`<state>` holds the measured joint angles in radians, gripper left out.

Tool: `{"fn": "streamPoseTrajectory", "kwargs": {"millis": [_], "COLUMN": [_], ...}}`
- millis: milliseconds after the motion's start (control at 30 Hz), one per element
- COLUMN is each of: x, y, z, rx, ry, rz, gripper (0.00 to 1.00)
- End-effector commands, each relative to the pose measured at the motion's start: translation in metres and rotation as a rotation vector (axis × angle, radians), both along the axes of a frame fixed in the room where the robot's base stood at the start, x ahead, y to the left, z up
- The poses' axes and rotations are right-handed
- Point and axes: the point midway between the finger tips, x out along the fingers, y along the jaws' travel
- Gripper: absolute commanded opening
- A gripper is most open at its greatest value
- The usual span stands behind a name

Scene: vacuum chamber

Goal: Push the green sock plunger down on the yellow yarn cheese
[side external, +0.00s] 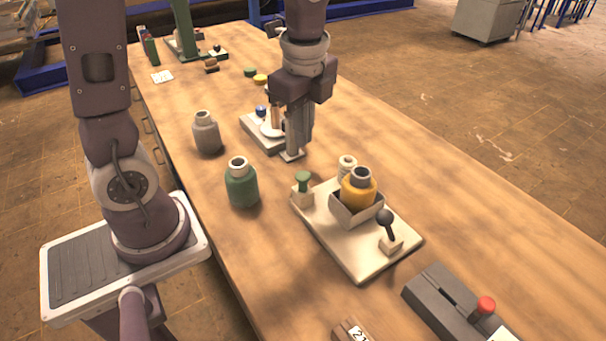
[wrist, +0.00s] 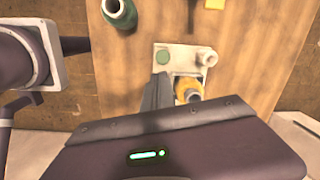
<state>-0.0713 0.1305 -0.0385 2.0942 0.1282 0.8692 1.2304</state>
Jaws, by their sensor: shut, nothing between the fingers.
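The green sock plunger (side external: 303,177) stands upright on a pale block at the far left corner of a cream board (side external: 357,262). In the wrist view its round green top (wrist: 162,57) shows just beyond my fingers. The yellow yarn cheese (side external: 359,193) sits in an open grey box on the same board, and it also shows in the wrist view (wrist: 187,86), partly hidden by my gripper body. My gripper (side external: 292,157) is shut and empty, pointing down. In the side view it appears beyond the plunger, apart from it; its exact height is unclear.
A white spool (side external: 347,164) and a black-knobbed lever (side external: 386,220) stand on the board. A green bottle (side external: 242,184) and a grey bottle (side external: 206,133) stand to the left. A dark box with a red knob (side external: 486,305) is at front right. Table to the right is clear.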

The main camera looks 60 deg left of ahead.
Motion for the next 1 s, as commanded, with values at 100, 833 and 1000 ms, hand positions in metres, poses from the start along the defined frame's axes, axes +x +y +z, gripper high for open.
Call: {"fn": "streamPoseTrajectory", "kwargs": {"millis": [100,833,1000], "x": [0.012,0.013,0.013], "y": [0.004,0.008,0.010], "z": [-0.019,-0.062,-0.082], "rx": [0.008,0.007,0.008], "ry": [0.061,0.081,0.081], "rz": [-0.131,-0.177,-0.177], "gripper": [0.00,0.00,0.00]}}
